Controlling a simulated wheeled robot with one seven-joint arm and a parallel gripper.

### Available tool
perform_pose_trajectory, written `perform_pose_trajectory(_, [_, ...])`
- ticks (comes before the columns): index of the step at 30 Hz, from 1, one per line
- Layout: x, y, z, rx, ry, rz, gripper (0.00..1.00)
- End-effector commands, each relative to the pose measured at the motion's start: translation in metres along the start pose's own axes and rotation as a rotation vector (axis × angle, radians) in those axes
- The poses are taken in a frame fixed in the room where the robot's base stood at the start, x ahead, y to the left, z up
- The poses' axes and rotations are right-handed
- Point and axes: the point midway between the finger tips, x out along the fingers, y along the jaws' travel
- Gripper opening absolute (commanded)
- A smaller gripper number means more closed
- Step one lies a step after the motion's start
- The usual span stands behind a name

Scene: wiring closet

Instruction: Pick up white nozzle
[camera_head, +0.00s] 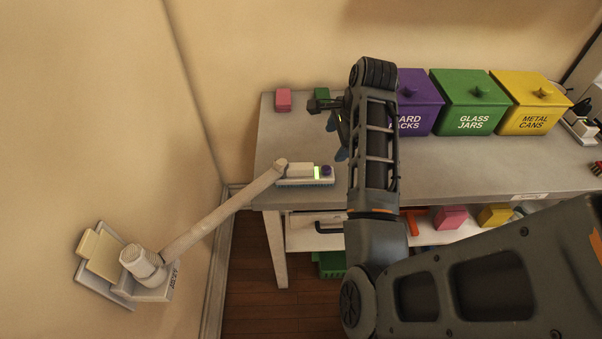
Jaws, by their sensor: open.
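The grey table (470,170) is mostly clear in front. Purple (418,100), green (468,100) and yellow (530,103) lidded bins stand at the back right. A pink block (283,100) and a green block (321,95) sit at the back left. A shelf below holds several items.

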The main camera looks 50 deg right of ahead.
Motion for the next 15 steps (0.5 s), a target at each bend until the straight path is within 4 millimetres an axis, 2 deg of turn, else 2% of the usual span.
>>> perform_pose_trajectory(1, [0.002, 0.004, 0.019, 0.069, -0.062, 0.051, 0.79])
perform_pose_trajectory(6, [0.004, 0.021, 0.057, 0.219, -0.188, 0.193, 0.79])
perform_pose_trajectory(11, [0.008, 0.029, 0.072, 0.264, -0.229, 0.247, 0.79])
perform_pose_trajectory(15, [0.021, 0.032, 0.076, 0.266, -0.231, 0.251, 0.79])
